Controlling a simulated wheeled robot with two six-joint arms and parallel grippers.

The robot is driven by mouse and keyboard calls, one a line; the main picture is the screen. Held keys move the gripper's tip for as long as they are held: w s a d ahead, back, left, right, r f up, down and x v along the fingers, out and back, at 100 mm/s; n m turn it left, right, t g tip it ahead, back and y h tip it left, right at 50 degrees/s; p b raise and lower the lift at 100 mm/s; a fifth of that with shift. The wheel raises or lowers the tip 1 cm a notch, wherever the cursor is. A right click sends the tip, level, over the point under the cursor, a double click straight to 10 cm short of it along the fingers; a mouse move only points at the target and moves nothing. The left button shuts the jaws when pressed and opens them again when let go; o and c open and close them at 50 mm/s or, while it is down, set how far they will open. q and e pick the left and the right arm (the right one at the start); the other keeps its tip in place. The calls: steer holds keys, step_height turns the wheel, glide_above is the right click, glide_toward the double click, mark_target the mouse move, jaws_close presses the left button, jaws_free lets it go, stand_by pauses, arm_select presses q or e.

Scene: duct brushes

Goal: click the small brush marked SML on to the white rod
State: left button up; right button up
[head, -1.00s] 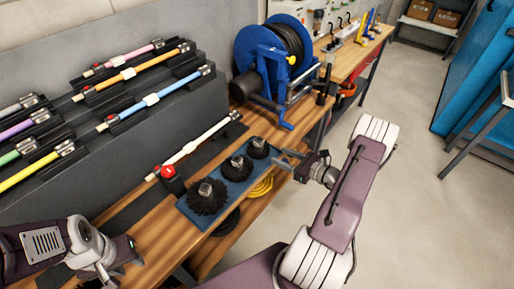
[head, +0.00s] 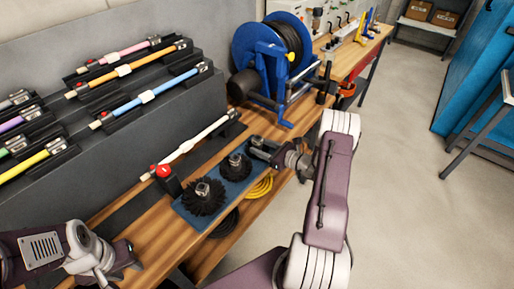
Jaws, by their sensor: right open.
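The white rod (head: 205,139) lies at a slant in a dark holder on the bench, its near end by a red knob. Black round brushes with metal hubs stand in a row on a blue tray (head: 184,213): a large one (head: 203,199) nearest, a middle one (head: 235,168) behind it. The small brush at the far end is almost wholly hidden by my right gripper (head: 258,149), which is open at its place. I cannot tell whether the fingers touch it. No SML mark is readable. My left gripper (head: 122,268) is low at the left, away from the brushes; its jaws are unclear.
A red knob on a black block (head: 167,178) stands beside the tray. Coloured rods (head: 150,95) rest on a grey stepped rack behind. A blue hose reel (head: 272,62) stands beyond the tray. Yellow cable (head: 259,187) lies on the shelf below.

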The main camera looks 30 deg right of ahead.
jaws_close()
arm_select(q)
steer(key=shift+r, duration=0.1)
arm_select(e)
steer(key=shift+r, duration=0.1)
